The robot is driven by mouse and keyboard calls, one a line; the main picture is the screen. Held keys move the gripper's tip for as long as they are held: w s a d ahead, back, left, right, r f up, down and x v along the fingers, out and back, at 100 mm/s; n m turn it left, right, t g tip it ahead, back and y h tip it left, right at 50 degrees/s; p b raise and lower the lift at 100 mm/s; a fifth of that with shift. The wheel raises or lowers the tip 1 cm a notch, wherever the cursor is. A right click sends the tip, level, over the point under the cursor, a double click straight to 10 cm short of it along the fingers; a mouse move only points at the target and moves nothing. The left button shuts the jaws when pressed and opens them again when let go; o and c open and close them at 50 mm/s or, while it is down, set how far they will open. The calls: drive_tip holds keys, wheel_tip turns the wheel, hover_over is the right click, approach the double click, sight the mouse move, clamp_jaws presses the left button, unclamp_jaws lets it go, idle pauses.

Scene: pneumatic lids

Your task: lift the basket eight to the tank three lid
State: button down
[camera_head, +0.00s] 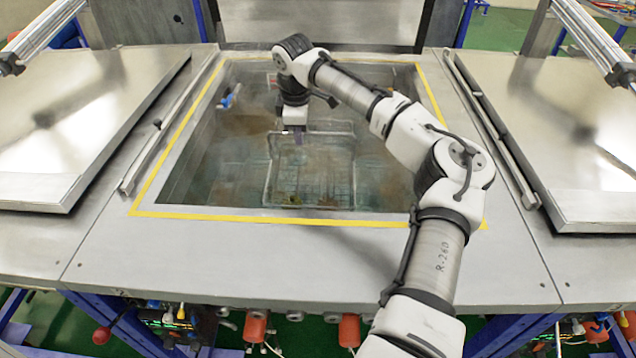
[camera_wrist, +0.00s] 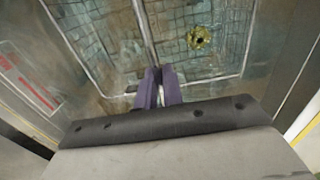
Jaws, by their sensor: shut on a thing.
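A wire basket (camera_head: 267,190) hangs or stands inside the open tank (camera_head: 190,180) in the middle, its frame and mesh showing through murky contents. My gripper (camera_head: 299,137) reaches down into the tank opening at the basket's top bar. In the wrist view my gripper's purple fingers (camera_wrist: 160,88) are shut on a thin metal bar of the basket (camera_wrist: 146,30), with the mesh below. A small yellow ring-like thing (camera_wrist: 199,38) shows in or below the basket. I cannot tell whether the basket touches the tank floor. No number is readable on basket or tank.
Flat metal lids lie closed at left (camera_head: 70,120) and right (camera_head: 575,140) of the open tank. Yellow tape (camera_head: 250,218) edges the opening. Pneumatic cylinders (camera_head: 600,35) rise at both upper corners. The grey front deck (camera_head: 290,262) is clear.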

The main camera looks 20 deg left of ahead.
drive_tip(key=shift+r+p, duration=2.4)
drive_tip(key=shift+r, duration=1.35)
wheel_tip(320, 180, up, 15)
drive_tip(key=shift+f, duration=0.3)
idle(2.3)
